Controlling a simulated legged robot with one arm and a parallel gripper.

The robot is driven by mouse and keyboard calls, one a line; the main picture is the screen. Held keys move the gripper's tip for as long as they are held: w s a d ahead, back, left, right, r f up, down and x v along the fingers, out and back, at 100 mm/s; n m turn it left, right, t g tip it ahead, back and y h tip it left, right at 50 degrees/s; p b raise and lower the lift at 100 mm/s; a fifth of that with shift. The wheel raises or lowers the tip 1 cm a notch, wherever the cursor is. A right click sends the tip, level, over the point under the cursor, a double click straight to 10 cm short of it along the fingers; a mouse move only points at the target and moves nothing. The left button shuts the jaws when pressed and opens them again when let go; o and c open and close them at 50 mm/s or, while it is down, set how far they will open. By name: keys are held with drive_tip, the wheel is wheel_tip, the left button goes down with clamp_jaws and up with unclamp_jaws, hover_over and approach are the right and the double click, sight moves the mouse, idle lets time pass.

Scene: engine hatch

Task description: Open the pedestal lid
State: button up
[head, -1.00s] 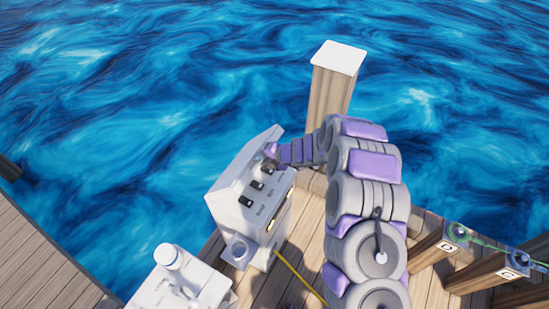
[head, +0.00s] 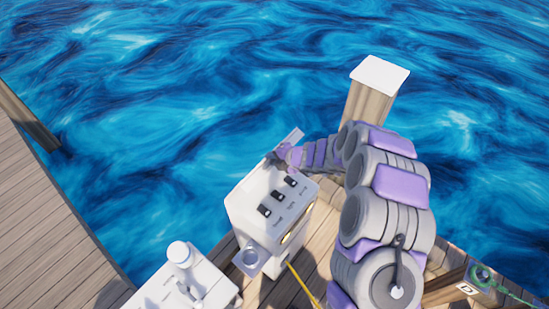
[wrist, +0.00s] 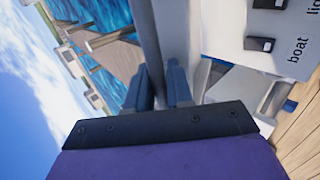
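The white pedestal (head: 250,221) stands on the dock in the middle of the head view, with black switches on its sloped top. My gripper (head: 277,159) is at that plate, with the arm reaching in from the right. In the wrist view the plate (wrist: 152,35) runs between the two fingers of my gripper (wrist: 161,92), which sit close on both sides of it. The switch panel (wrist: 286,42) shows at the right there. My gripper partly hides the lid in the head view.
A white unit (head: 190,285) with a round cap stands at the lower left. A white-topped wooden post (head: 378,82) rises behind my arm. A yellow cable (head: 303,286) runs over the planks. Water (head: 200,70) lies beyond the dock edge.

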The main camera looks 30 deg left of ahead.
drive_tip(key=shift+o, duration=1.2)
drive_tip(key=shift+d, duration=0.1)
drive_tip(key=shift+w+d+r, duration=0.1)
drive_tip(key=shift+d+r, duration=0.2)
drive_tip(key=shift+r, duration=0.1)
drive_tip(key=v, duration=1.6)
drive_tip(key=shift+d, duration=0.1)
